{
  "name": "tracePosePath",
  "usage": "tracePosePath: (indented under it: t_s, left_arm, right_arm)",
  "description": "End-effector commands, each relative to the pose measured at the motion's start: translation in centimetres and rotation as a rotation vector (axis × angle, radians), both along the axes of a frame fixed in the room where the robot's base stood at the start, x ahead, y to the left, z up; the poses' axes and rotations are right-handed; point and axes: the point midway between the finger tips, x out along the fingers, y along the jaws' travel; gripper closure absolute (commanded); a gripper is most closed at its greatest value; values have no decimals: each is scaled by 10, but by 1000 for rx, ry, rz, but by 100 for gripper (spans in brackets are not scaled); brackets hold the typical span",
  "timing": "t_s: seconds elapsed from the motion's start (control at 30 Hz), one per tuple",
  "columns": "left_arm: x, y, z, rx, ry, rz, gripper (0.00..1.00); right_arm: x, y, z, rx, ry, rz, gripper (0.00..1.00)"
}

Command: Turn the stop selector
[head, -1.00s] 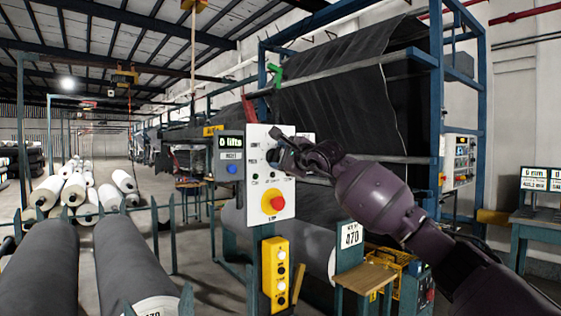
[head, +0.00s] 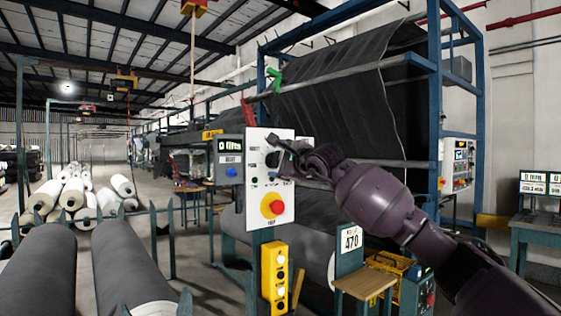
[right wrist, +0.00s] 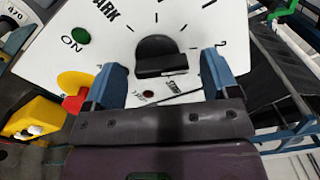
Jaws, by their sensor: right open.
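The stop selector is a black rotary knob (right wrist: 156,56) on a white panel (right wrist: 60,65), with tick marks, numbers and the word PARK around it in the right wrist view. My right gripper (right wrist: 162,78) is open, with one blue-grey fingertip to each side of the knob's lower part. I cannot tell whether the fingers touch it. In the head view my right gripper (head: 283,158) is in front of the upper part of the white panel (head: 257,205) and largely hides the knob. My left gripper is not in view.
Below the knob, the panel carries a red button on yellow (head: 273,206). A green button (right wrist: 81,35) marked ON is left of the knob. A yellow control box (head: 274,270) hangs under the panel. Large grey rolls (head: 40,270) lie at the front left.

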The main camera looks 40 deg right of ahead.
Motion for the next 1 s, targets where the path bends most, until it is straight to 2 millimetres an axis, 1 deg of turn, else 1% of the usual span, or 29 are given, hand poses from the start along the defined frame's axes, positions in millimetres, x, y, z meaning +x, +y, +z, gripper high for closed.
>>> tracePosePath:
  t_s: [0.17,0.27,0.37,0.7,1.0]
  left_arm:
    - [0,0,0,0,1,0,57]
    - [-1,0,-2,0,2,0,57]
    - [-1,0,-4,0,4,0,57]
    - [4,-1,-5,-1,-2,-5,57]
    - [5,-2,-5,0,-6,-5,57]
  right_arm:
    - [-1,-1,1,0,-1,-1,19]
    - [-6,-1,0,-1,-2,-2,19]
    - [-16,-1,-1,-2,0,-2,19]
    - [-62,-1,-2,-2,4,-2,19]
    - [-92,-1,-2,-1,3,-1,19]
